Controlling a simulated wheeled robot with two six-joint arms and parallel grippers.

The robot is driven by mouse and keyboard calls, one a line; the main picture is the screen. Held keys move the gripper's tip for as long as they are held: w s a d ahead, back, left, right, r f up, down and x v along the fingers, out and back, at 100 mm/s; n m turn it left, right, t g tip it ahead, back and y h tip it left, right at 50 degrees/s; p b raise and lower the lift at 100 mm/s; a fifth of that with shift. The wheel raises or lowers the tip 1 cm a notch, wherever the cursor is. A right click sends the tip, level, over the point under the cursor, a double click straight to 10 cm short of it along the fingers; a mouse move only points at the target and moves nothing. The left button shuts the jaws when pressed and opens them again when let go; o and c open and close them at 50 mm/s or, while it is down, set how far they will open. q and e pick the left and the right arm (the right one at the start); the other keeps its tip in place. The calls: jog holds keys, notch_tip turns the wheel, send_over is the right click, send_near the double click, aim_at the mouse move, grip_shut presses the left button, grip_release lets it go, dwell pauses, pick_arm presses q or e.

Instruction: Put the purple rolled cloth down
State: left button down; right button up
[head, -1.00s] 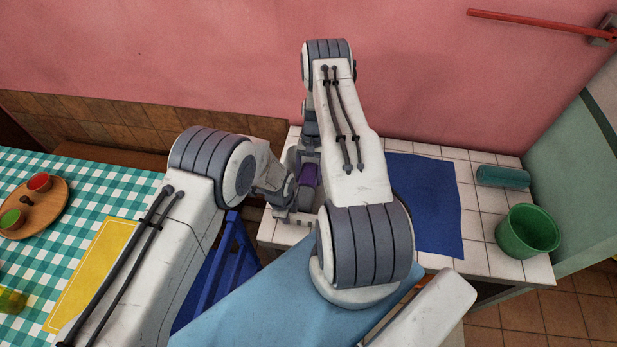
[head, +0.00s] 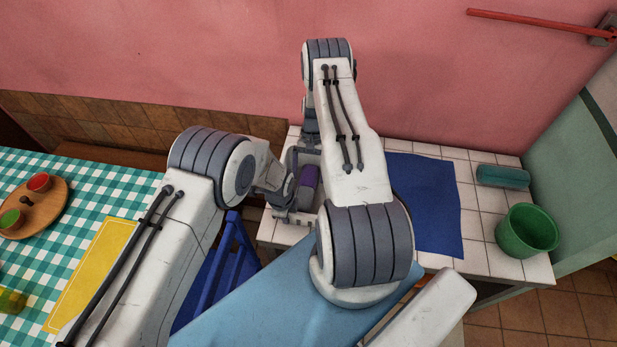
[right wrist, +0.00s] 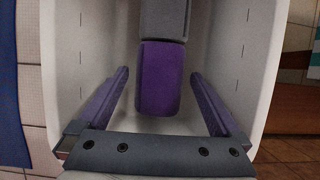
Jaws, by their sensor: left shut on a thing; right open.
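The purple rolled cloth (right wrist: 160,82) lies in a white bin (right wrist: 250,65); in the head view a small part of the cloth (head: 308,180) shows between my arms. My right gripper (right wrist: 158,74) is open, one finger on each side of the cloth, with gaps between. In the head view it is mostly hidden by its own arm. My left gripper (head: 284,208) is shut at the bin's near left edge and appears to grip its rim; the exact contact is too small to see.
A grey block-like thing (right wrist: 165,18) lies against the cloth's far end. On the tiled counter are a blue mat (head: 430,200), a teal roll (head: 503,176) and a green pot (head: 527,231). A checkered table (head: 90,185) stands at left.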

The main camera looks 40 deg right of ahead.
jog(key=v, duration=1)
jog(key=shift+r, duration=0.25)
pick_arm(q)
jog(key=c, duration=0.9)
grip_release()
jog(key=shift+c, duration=0.2)
jog(key=shift+r, duration=0.1)
